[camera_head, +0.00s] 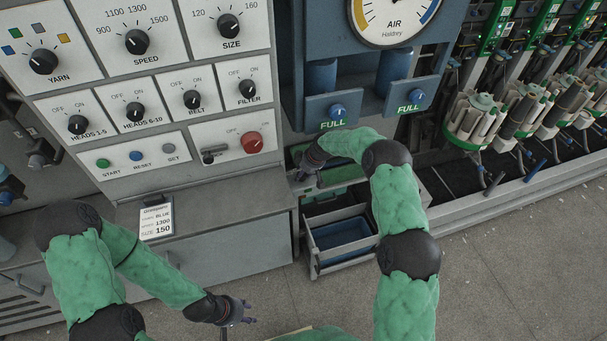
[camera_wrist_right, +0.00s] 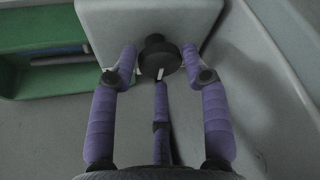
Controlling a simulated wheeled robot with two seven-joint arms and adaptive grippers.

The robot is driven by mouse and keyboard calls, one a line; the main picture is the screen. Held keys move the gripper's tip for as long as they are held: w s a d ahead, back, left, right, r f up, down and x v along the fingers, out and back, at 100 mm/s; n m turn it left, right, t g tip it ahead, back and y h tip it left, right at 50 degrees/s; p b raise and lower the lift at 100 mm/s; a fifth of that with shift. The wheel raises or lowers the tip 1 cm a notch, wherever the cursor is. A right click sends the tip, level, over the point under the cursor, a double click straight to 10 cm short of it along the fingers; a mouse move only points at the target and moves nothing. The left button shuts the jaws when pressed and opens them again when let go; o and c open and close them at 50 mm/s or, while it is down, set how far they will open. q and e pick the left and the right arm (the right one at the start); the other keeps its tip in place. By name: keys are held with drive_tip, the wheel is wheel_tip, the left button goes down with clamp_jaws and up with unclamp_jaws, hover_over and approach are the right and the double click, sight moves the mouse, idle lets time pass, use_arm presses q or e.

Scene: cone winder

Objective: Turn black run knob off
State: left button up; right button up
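In the right wrist view, a black knob (camera_wrist_right: 158,56) with a short white pointer line stands on a light grey block; no label is readable there. My right gripper (camera_wrist_right: 160,60) is around it, with purple fingers on either side and a third finger below. Gaps show between the side fingers and the knob, so the gripper looks open. In the head view, my right gripper (camera_head: 309,163) is beside the console's right side, and this knob cannot be made out. My left gripper (camera_head: 246,311) is low, in front of the console, with its fingers apart and empty.
The console front (camera_head: 170,75) carries several black knobs, a red knob (camera_head: 252,142) and push buttons. An open drawer with a blue bin (camera_head: 342,233) lies below my right gripper. A green tray (camera_wrist_right: 45,65) is close at left in the wrist view. Floor lies clear in front.

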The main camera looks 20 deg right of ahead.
drive_tip(key=shift+o, duration=0.4)
drive_tip(key=shift+f, duration=0.1)
drive_tip(key=shift+s, duration=0.1)
drive_tip(key=v, duration=0.5)
drive_tip(key=s+d, duration=0.7)
drive_tip(key=s, duration=0.2)
drive_tip(key=shift+d, duration=0.2)
drive_tip(key=shift+s, duration=0.1)
